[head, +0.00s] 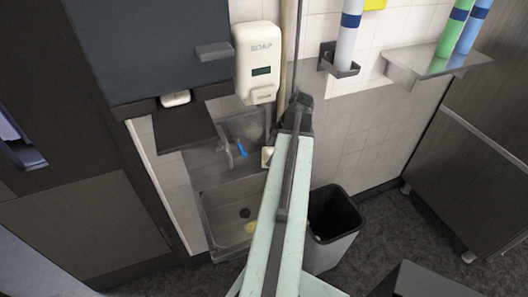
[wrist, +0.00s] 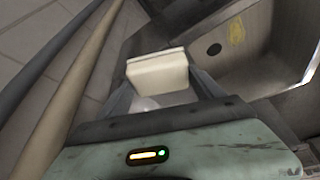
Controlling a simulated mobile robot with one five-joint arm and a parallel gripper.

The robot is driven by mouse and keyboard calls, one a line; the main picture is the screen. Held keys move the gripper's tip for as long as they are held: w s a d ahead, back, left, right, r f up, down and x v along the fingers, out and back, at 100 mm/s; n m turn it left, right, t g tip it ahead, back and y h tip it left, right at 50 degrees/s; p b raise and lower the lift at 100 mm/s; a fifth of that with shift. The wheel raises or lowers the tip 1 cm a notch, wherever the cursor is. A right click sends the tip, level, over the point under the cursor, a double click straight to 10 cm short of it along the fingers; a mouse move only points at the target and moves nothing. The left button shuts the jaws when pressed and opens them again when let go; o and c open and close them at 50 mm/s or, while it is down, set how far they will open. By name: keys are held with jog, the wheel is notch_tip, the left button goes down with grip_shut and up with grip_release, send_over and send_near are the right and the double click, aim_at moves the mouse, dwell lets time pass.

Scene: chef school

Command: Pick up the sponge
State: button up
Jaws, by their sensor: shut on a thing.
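The sponge (wrist: 158,72) is a pale cream block in the wrist view, held between the two fingers of my gripper (wrist: 162,88). My gripper is shut on it, and the fingers show on its left and right sides. In the head view the sponge (head: 267,156) shows as a small cream patch just left of my arm, over the right side of the sink. My arm hides most of the gripper there.
The metal sink (head: 222,207) with a drain and a yellow patch (head: 250,227) lies below. A faucet with a blue part (head: 242,149) is close left. A soap dispenser (head: 257,62) hangs above. A bin (head: 333,222) stands right. Pipes (wrist: 62,82) run along the wall.

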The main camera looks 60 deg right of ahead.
jog(key=s+d, duration=0.7)
jog(key=s, duration=0.5)
jog(key=shift+s+d, duration=0.3)
jog(key=shift+s, duration=0.05)
